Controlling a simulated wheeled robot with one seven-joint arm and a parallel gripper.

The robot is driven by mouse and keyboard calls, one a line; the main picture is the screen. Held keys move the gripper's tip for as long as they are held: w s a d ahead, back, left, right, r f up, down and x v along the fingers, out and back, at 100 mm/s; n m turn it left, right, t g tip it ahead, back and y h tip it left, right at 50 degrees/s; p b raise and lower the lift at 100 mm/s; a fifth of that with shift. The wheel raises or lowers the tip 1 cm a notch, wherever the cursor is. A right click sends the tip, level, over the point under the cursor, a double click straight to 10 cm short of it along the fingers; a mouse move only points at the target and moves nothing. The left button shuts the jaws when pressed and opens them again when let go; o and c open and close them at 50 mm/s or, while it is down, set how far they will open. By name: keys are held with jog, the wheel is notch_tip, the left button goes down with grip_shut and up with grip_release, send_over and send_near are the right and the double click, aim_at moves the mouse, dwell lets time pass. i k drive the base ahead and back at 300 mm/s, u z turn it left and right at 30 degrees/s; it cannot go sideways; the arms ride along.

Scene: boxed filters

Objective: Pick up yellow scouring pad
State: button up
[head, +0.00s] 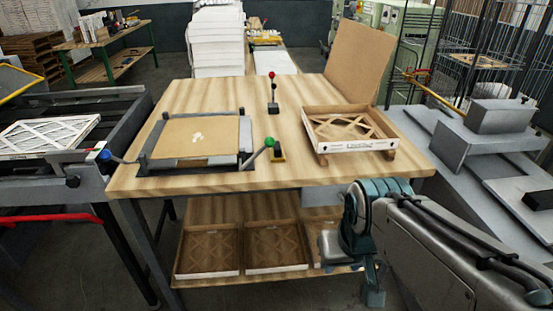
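No yellow scouring pad can be made out for certain. A small yellow and black piece (277,154) lies on the wooden workbench (215,95), beside a lever with a green knob (269,142). It is too small to tell whether it is a pad or part of the lever's base. My arm (425,240) reaches in from the lower right, and its teal front joints are in front of the bench's right front edge. I cannot make out gripper fingers or anything held there.
A framed filter (350,145) sits at the bench's right, before an upright brown board (358,62). A flat fixture (196,138) is at left, a red-knobbed lever (272,90) at centre back. Boxed filters (208,250) fill the lower shelf. Grey machinery (470,150) stands at right.

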aim_at(276, 153)
jog(key=u, duration=0.35)
jog(key=i, duration=1.25)
jog(key=u, duration=0.25)
